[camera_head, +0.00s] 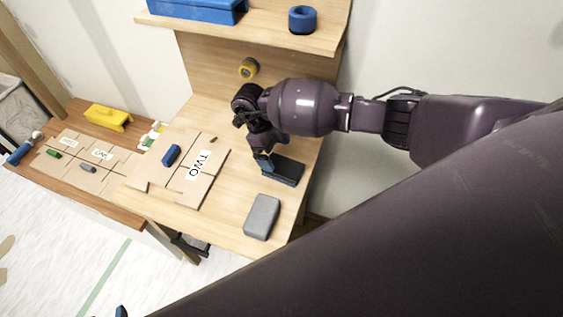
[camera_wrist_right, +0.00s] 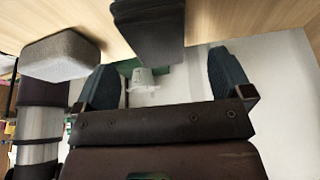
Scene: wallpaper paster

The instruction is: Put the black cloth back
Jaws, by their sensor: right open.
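The black cloth (camera_head: 287,172), a dark folded block, lies on the right part of the wooden table, near its edge. My right gripper (camera_head: 264,160) is at its left end. In the right wrist view the black cloth (camera_wrist_right: 148,32) shows ahead, between the two spread fingers of the right gripper (camera_wrist_right: 168,76). The fingers are apart, and I see no grip on it. A small dark blue tip (camera_head: 121,312) at the bottom edge of the head view may belong to my left gripper; its state is hidden.
A grey block (camera_head: 262,216) lies close in front of the cloth. A cardboard sheet marked TWO (camera_head: 209,172) with a blue roll (camera_head: 171,155) lies to the left. A shelf (camera_head: 260,36) holds a blue box (camera_head: 197,10) and blue tape (camera_head: 302,19). Yellow tape (camera_head: 249,68) is at the back.

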